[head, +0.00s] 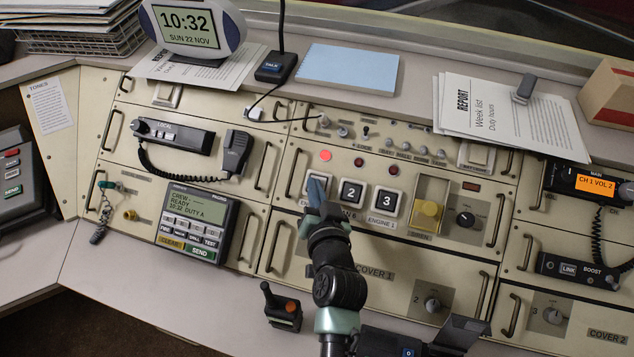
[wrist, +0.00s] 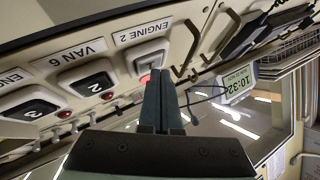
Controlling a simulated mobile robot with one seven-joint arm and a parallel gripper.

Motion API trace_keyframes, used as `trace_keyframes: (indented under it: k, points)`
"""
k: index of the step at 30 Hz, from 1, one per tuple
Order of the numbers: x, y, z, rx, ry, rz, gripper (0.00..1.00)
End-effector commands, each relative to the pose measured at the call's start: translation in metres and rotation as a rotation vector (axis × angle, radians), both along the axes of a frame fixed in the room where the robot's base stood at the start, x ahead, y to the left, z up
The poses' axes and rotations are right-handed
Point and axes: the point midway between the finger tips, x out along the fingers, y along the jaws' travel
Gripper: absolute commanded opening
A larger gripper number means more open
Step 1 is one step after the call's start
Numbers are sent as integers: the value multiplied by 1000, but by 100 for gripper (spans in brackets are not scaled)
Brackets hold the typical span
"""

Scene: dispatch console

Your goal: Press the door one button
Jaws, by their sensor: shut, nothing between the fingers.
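A row of three square, white-framed door buttons sits on the cream console panel. The leftmost button (head: 328,180) is partly covered by my gripper (head: 316,192), so its number is hidden in the head view. In the wrist view that button (wrist: 146,58) has the label ENGINE 2 beside it. A round red lamp (head: 325,156) above it is lit; it also glows in the wrist view (wrist: 145,79). My gripper is shut and empty, its fingertips (wrist: 162,77) at this button. I cannot tell whether they touch it.
Button 2 (head: 352,192) and button 3 (head: 388,202) are just right, with dark lamps above. A radio handset (head: 236,150) and a keypad unit (head: 196,222) are left. Small switches (head: 366,131) line the panel above.

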Motion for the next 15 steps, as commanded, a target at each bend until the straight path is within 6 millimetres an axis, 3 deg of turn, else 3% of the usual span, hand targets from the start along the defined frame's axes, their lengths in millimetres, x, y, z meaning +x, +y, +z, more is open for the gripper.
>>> trace_keyframes:
  k: [15]
  points:
    - [3,-1,-6,0,0,0,0]
